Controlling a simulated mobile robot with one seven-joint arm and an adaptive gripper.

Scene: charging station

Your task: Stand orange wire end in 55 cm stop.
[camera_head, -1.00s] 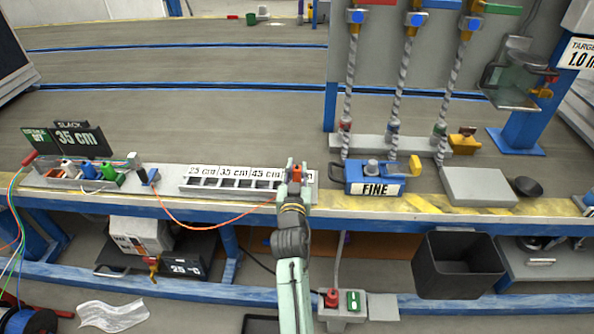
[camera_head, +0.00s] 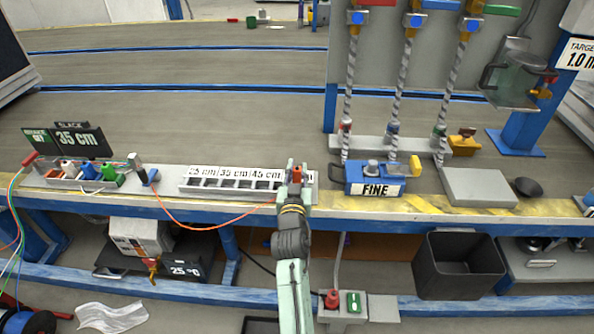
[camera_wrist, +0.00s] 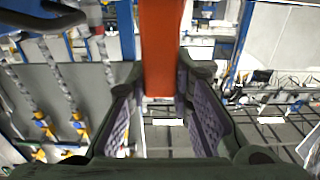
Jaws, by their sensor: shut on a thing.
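My gripper (camera_head: 297,176) is at the right end of the grey stop rack (camera_head: 186,190), over the stop whose label it covers. The labels 25 cm, 35 cm and 45 cm are readable to its left. It is shut on the orange wire end (camera_head: 297,174), an orange-red block that also shows between the fingers in the wrist view (camera_wrist: 162,50). The arm hides whether the end touches the rack.
A blue box marked FINE (camera_head: 375,184) stands close right of the rack. A grey tray with coloured plugs (camera_head: 82,176) and a 35 cm slack sign (camera_head: 78,139) are at the left. A black bin (camera_head: 458,265) is below the bench edge at right.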

